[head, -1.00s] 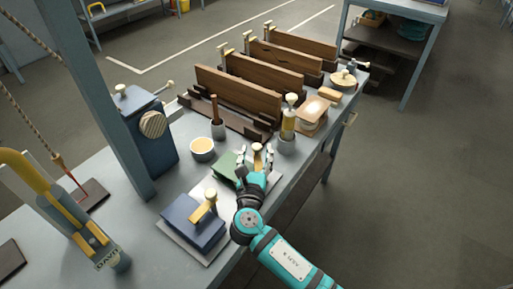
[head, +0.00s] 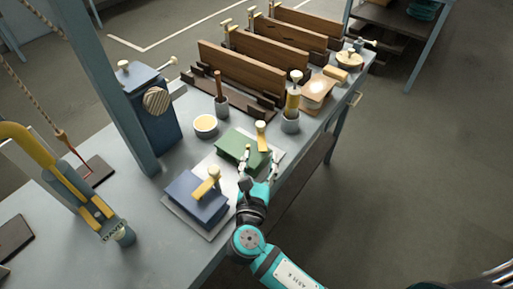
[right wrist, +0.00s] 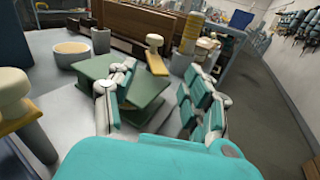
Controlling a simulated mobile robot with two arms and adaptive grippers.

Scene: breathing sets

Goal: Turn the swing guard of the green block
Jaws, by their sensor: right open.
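The green block (head: 236,149) sits on a pale plate on the bench. It also shows in the wrist view (right wrist: 92,69). Its swing guard, a yellow arm with a pale knob (head: 261,137), lies at the block's right edge. In the wrist view the guard (right wrist: 157,62) stands beyond my fingers, at the block's far right corner. My right gripper (head: 261,160) is open and empty, on the near side of the guard and apart from it. Its two fingers (right wrist: 161,72) are spread in the wrist view and hide part of the block. My left gripper is not in view.
A blue block (head: 190,201) with its own yellow guard stands close on the near left. Upright brown boards (head: 240,70) line the back. Open floor lies to the right.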

